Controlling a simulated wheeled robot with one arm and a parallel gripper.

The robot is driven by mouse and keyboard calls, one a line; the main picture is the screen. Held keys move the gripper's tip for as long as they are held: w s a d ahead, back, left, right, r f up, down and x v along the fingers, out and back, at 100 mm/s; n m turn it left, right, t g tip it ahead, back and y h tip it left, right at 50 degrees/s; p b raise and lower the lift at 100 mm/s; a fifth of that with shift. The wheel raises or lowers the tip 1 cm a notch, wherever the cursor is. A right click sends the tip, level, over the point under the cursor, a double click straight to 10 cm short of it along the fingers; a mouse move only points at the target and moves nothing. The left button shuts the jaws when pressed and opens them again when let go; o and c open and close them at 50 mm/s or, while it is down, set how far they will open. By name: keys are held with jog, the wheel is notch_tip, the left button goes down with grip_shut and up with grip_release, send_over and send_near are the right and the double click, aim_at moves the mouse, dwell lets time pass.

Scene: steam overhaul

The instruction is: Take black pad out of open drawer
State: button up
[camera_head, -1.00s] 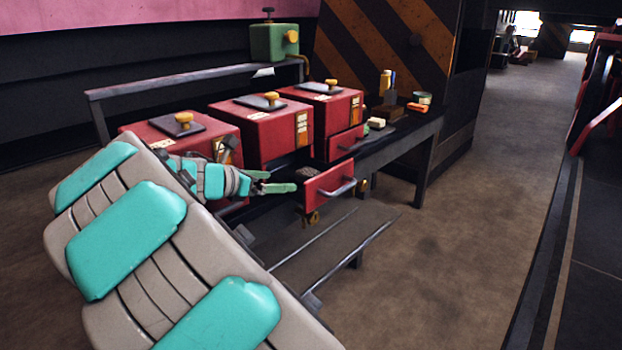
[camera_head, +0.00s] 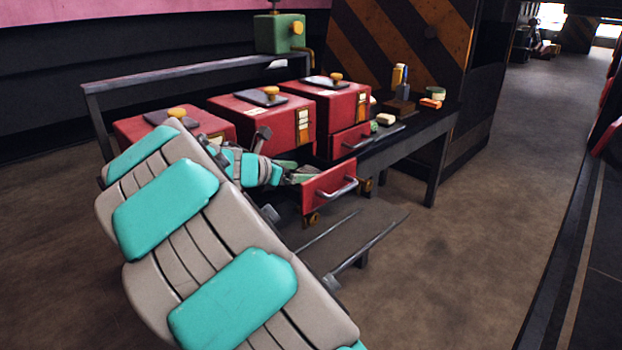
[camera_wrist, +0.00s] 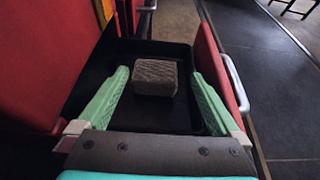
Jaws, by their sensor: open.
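The black pad (camera_wrist: 155,77), a dark grey ribbed block, lies on the floor of the open drawer (camera_wrist: 178,45) in the wrist view. My gripper (camera_wrist: 158,80) is open, with one green finger on each side of the pad and a gap to both. The fingers reach down into the drawer; whether the tips touch its floor I cannot tell. In the head view the red drawer front (camera_head: 330,188) with its metal handle hides the pad, and my gripper (camera_head: 298,172) is just behind that front.
Red cabinets (camera_head: 265,128) stand on the dark bench behind the drawer. Another red drawer (camera_head: 349,140) sits to its right. Small blocks and tools lie on the bench's right end (camera_head: 432,118). A low dark step (camera_head: 350,240) is below. The floor to the right is clear.

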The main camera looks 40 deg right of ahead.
aim_at(311, 171)
jog(key=shift+x, duration=1.8)
jog(key=shift+s+f, duration=0.1)
jog(key=shift+f, duration=0.1)
jog(key=shift+f, duration=0.15)
jog(key=c, duration=1.4)
